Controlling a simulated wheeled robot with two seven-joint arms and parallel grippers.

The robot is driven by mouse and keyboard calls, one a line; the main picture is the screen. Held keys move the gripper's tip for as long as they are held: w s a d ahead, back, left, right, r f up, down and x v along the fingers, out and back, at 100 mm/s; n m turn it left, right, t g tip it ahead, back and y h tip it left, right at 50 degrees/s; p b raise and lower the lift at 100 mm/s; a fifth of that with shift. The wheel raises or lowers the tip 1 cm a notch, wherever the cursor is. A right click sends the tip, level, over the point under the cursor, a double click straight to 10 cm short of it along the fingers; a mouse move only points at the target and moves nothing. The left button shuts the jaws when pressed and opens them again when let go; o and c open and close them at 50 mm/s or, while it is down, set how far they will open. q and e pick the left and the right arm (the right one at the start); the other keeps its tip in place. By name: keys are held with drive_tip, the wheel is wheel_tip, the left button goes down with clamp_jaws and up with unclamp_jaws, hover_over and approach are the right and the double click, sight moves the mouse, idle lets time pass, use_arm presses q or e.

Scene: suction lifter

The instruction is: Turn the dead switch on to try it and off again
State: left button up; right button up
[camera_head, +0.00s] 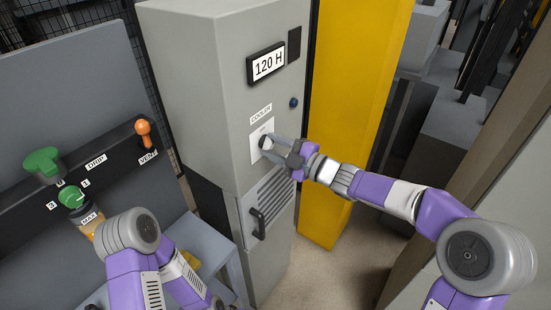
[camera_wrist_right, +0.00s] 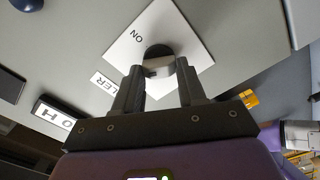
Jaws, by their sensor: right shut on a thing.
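The switch (camera_wrist_right: 157,52) is a dark round knob on a white square plate (camera_wrist_right: 135,38) marked ON, in the right wrist view. In the head view the plate (camera_head: 256,150) is on the front of the grey cabinet, under a COOLER label (camera_head: 261,114). My right gripper (camera_head: 271,145) is at the plate and hides most of the knob. In the right wrist view its two fingers (camera_wrist_right: 159,70) are shut on the knob, one on each side. The way the knob points is hard to tell. My left gripper is not seen; only left arm links show.
The grey cabinet (camera_head: 190,90) bears a 120 H display (camera_head: 267,64), a dark blue button (camera_head: 293,102) and a handle (camera_head: 257,222) below. A yellow column (camera_head: 350,80) stands right. The left panel has green knobs (camera_head: 43,163) and an orange lever (camera_head: 143,130).

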drive_tip(key=n+b, duration=0.3)
drive_tip(key=shift+f+n, duration=0.25)
drive_tip(key=shift+n, duration=0.05)
drive_tip(key=shift+r+n+b, duration=0.1)
drive_tip(key=shift+n+b, duration=1.15)
drive_tip(key=shift+n, duration=0.05)
drive_tip(key=o, duration=1.1)
drive_tip(key=shift+c, duration=0.2)
drive_tip(key=shift+d, duration=0.1)
drive_tip(key=v, duration=0.7)
drive_tip(key=shift+s+d, duration=0.15)
drive_tip(key=shift+s, duration=0.05)
